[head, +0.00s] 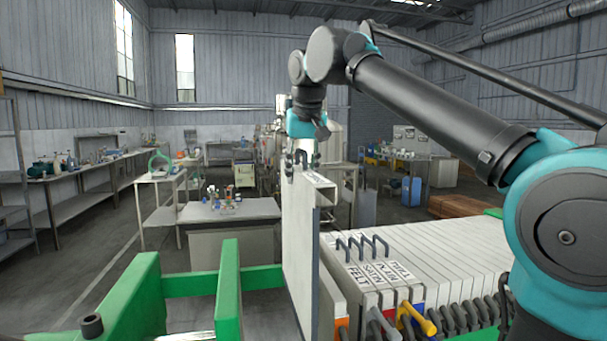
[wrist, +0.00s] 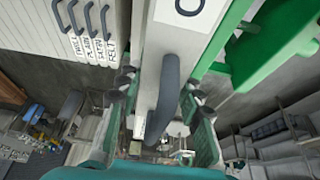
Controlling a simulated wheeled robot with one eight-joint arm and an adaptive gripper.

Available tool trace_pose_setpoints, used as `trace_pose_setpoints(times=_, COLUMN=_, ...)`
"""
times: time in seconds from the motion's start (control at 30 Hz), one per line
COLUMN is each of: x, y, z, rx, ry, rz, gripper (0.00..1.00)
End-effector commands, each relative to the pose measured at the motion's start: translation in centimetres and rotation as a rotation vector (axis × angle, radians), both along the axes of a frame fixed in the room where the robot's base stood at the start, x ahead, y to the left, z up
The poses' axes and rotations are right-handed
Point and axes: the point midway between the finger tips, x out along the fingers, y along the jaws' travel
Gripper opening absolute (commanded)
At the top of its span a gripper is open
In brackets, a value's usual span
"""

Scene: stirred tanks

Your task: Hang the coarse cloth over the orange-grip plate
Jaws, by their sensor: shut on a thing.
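My gripper (head: 303,158) is shut on the dark handle of a tall white panel (head: 299,245), which hangs upright left of the plate stack. In the wrist view the handle (wrist: 166,95) runs between the fingers. A label (wrist: 190,6) on the panel's top is partly cut off; its wording is unreadable. An orange grip (head: 342,328) shows at the stack's near left end, partly hidden by the panel. Beside it, slim panels labelled FELT (head: 357,277), SATIN, PLAIN and TWILL carry dark handles. I cannot tell which cloth is the coarse one.
The white plate stack (head: 450,250) extends right, with grey and yellow grips (head: 418,318) along its front. A green frame (head: 228,290) stands at left, with an open gap beside the held panel. A low table (head: 230,212) with small items stands behind.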

Motion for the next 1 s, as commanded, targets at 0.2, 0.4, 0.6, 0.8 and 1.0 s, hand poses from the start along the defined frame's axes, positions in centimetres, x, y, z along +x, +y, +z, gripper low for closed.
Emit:
trace_pose_setpoints(times=0.2, x=1.8, y=0.5, z=0.0, rx=-0.001, ry=0.000, rz=0.000, gripper=0.00)
trace_pose_setpoints(times=0.4, x=3.3, y=0.9, z=0.0, rx=-0.001, ry=0.000, rz=-0.001, gripper=0.00)
trace_pose_setpoints(times=0.6, x=4.9, y=1.4, z=0.0, rx=-0.001, ry=0.000, rz=0.000, gripper=0.00)
trace_pose_setpoints(times=0.8, x=6.4, y=1.8, z=0.0, rx=0.000, ry=0.000, rz=0.000, gripper=0.00)
trace_pose_setpoints(times=1.0, x=8.0, y=2.3, z=0.0, rx=0.000, ry=0.000, rz=0.000, gripper=0.00)
